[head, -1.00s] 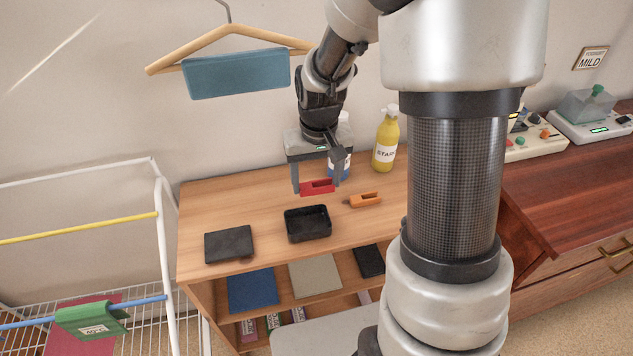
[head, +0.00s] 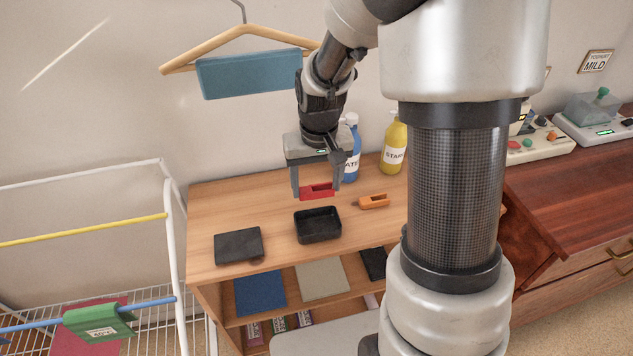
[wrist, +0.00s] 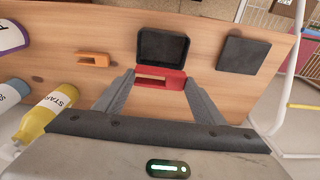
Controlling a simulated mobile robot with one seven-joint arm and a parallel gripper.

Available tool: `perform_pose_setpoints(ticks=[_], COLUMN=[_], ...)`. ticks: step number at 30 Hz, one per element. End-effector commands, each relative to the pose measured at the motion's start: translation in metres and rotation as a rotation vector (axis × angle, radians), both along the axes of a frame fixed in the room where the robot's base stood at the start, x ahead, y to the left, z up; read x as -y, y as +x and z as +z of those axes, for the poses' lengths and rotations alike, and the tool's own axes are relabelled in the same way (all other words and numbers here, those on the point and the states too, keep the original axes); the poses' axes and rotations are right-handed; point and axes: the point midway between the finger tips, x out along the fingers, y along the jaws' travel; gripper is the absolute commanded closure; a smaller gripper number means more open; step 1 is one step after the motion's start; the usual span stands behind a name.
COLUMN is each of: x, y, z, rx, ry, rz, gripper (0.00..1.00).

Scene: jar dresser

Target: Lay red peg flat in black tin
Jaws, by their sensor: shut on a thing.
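The red peg (head: 317,191) is held between the fingers of my gripper (head: 317,187), above the wooden top. In the wrist view the red peg (wrist: 160,78) lies crosswise between my two fingertips (wrist: 160,80). The open black tin (head: 318,226) stands on the wooden top, in front of the peg in the head view. In the wrist view the tin (wrist: 163,47) is just beyond the peg and looks empty. The height of the peg above the top is hard to tell.
A flat black lid-like piece (head: 238,246) lies left of the tin. An orange peg (head: 374,201) lies to its right. A yellow bottle (head: 393,150) and a blue bottle (head: 351,150) stand at the back. A white drying rack (head: 168,240) stands at the left.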

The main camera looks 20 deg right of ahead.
Motion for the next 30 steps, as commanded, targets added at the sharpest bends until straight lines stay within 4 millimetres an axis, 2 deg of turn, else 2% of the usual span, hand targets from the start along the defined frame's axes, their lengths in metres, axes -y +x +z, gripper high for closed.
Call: perform_pose_setpoints(ticks=[21, 30], x=[0.0, 0.0], y=[0.0, 0.0], z=[-0.058, -0.067], rx=[-0.001, 0.0], ry=[0.0, 0.0], rz=[0.0, 0.0], gripper=[0.58, 0.58])
